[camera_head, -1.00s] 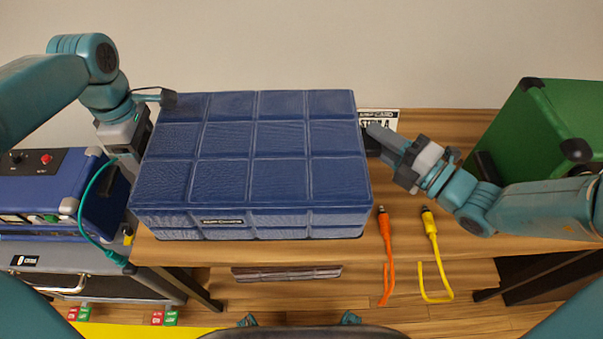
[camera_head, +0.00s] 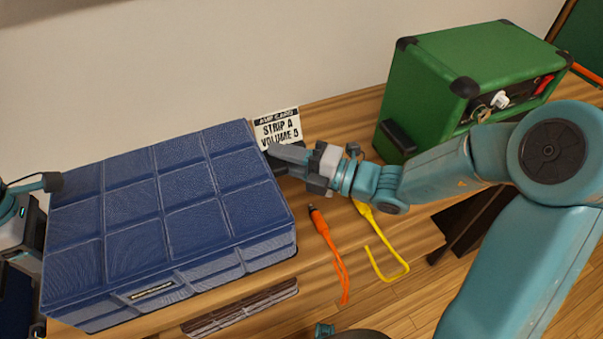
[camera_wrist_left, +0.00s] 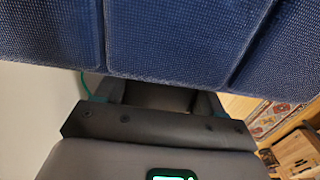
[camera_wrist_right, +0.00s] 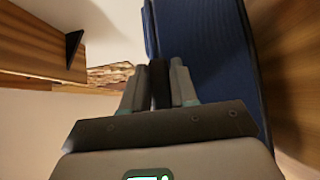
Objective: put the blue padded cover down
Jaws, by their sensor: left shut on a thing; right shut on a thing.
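The blue padded cover (camera_head: 165,215) is a large quilted box shape at the left of the head view, over the wooden table. My right gripper (camera_head: 274,158) is shut on the cover's right side, at a dark grip there. The cover's blue side also shows in the right wrist view (camera_wrist_right: 205,50), beside the right gripper's fingers (camera_wrist_right: 160,85). My left gripper (camera_head: 48,184) is at the cover's left side, partly cut off by the picture edge. The left wrist view shows the cover (camera_wrist_left: 170,40) close above the left gripper's fingers, whose tips are hidden.
A wooden table (camera_head: 345,225) holds an orange cable (camera_head: 328,250) and a yellow cable (camera_head: 380,245) right of the cover. A card reading "STRIP A VOLUME 5" (camera_head: 277,128) stands behind. A green amp (camera_head: 440,85) stands at the back right.

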